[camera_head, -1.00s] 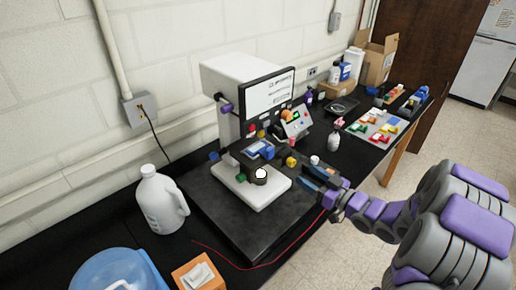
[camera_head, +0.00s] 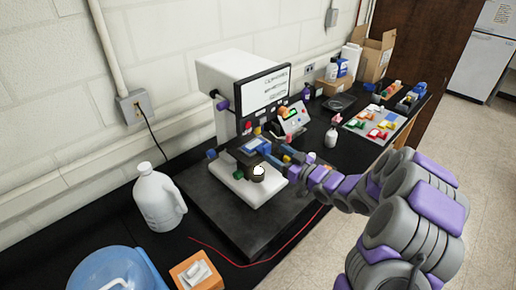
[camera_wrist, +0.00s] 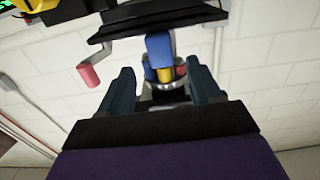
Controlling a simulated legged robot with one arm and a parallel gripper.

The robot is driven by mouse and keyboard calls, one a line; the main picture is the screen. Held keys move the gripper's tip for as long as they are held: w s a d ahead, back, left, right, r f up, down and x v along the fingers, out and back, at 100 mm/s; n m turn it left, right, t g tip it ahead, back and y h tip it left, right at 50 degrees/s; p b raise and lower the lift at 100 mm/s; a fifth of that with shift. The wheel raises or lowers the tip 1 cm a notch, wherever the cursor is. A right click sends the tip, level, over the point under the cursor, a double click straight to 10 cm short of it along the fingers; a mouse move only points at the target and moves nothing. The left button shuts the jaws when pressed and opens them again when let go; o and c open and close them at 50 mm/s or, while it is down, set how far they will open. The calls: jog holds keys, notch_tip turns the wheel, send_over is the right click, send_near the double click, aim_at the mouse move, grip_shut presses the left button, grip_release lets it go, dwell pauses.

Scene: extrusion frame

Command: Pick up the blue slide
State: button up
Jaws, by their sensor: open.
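A flat blue piece, which looks like the blue slide (camera_head: 256,144), lies on the dark stage of the white microscope-like machine (camera_head: 225,85). My gripper (camera_head: 277,152) is at the stage's right side, close to the slide; I cannot tell if they touch. In the wrist view my gripper (camera_wrist: 160,78) has its two dark blue fingers apart, with nothing clearly held. A blue rounded part (camera_wrist: 159,46) with yellow and red parts beside it shows between and beyond the fingers. I cannot pick out the slide for certain in the wrist view.
A white jug (camera_head: 158,198), an orange box (camera_head: 197,272) and a blue translucent container (camera_head: 112,270) stand at the front left. A white bottle (camera_head: 331,138) and a tray of coloured pieces (camera_head: 372,125) are at the right. A red wire (camera_head: 225,258) runs along the bench.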

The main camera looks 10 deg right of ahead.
aim_at(269, 147)
jog(key=shift+w, duration=0.25)
jog(key=shift+w+a+r, duration=0.15)
jog(key=shift+w, duration=0.1)
jog(key=x, duration=0.4)
jog(key=shift+w+a+r, duration=0.15)
jog(key=shift+a+r, duration=0.05)
jog(key=shift+a, duration=0.25)
jog(key=shift+d, duration=0.2)
jog(key=shift+c, duration=0.4)
jog(key=shift+c, duration=1.4)
jog(key=c, duration=0.8)
jog(key=shift+r, duration=0.1)
